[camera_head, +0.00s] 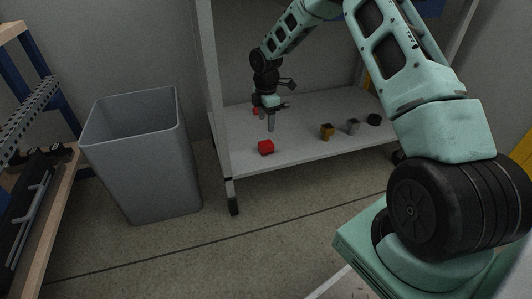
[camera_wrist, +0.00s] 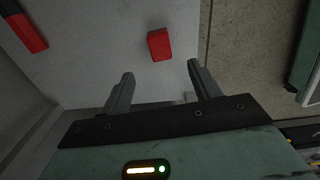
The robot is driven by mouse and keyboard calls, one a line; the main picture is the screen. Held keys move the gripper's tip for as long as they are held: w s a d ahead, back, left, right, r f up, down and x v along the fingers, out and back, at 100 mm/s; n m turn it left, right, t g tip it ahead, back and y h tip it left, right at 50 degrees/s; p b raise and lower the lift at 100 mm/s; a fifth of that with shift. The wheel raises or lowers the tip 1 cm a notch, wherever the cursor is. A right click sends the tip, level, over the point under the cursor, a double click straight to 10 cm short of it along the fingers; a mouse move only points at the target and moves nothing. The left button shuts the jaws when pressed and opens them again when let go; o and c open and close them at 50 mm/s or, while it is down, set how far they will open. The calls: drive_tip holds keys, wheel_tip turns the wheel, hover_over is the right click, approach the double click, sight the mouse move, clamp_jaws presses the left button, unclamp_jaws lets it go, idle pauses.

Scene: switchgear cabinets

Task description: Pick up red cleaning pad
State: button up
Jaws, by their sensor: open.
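A small red block-shaped pad (camera_head: 266,148) lies on the light grey shelf (camera_head: 300,142) near its front left edge. It also shows in the wrist view (camera_wrist: 159,44), beyond the fingertips and between their lines. My gripper (camera_head: 271,122) is above the shelf, behind the red pad in the head view. In the wrist view my gripper (camera_wrist: 160,70) has its two fingers apart with nothing between them. A second red thing (camera_head: 256,111) is partly hidden behind my gripper. In the wrist view a red and black object (camera_wrist: 27,32) lies at the top left.
A brown-orange block (camera_head: 327,131), a grey piece (camera_head: 352,126) and a dark round piece (camera_head: 374,119) stand farther right on the shelf. A grey bin (camera_head: 143,165) stands left of the shelf's upright (camera_head: 215,100).

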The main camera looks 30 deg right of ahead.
sight(266, 143)
wheel_tip(266, 143, down, 12)
drive_tip(key=b, duration=0.5)
drive_tip(key=shift+r+b, duration=0.1)
drive_tip(key=shift+b, duration=0.25)
drive_tip(key=shift+c, duration=0.3)
drive_tip(key=c, duration=1)
